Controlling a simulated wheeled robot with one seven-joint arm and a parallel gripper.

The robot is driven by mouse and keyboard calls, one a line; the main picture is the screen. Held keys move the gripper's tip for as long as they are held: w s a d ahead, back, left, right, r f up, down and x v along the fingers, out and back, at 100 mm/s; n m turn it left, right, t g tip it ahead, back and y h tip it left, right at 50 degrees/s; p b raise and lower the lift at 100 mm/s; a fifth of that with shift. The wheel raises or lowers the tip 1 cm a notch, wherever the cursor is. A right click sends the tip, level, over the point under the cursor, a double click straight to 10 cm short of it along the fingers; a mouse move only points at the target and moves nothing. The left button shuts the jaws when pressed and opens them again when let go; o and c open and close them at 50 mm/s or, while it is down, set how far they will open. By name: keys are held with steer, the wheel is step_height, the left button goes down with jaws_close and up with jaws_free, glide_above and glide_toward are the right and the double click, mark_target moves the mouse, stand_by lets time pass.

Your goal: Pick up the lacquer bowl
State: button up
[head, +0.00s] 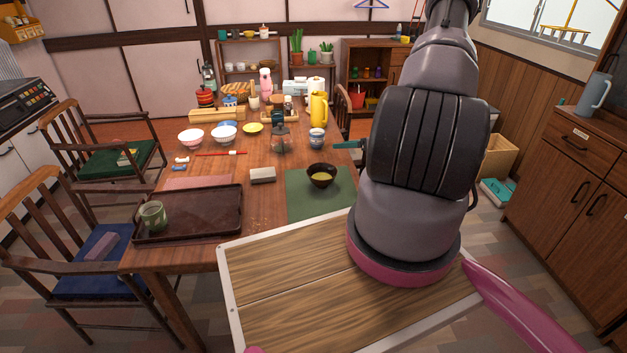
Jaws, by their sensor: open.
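A dark brown-black bowl (321,180), which looks like the lacquer bowl, stands upright on the green placemat (300,206) near the right front of the wooden table. My gripper is not to be seen. The bowl stands free, with nothing touching it but the mat.
A dark tray (190,222) with a green cup (153,215) lies left. A grey-white block (262,175) sits left of the bowl; a patterned cup (317,138), glass pot (279,137) and yellow pitcher (318,109) stand behind. Chairs flank the table's left side.

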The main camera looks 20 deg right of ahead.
mark_target(335, 170)
steer(key=shift+m+h, duration=0.3)
steer(key=shift+m, duration=0.3)
steer(key=f, duration=1)
steer(key=shift+s+d+f, duration=0.15)
steer(key=shift+s+d, duration=0.05)
steer(key=shift+w+a+f, duration=0.1)
steer(key=shift+w+f, duration=0.1)
steer(key=shift+f, duration=0.05)
steer(key=shift+x, duration=3.5)
steer(key=shift+w+r, duration=0.1)
jaws_close()
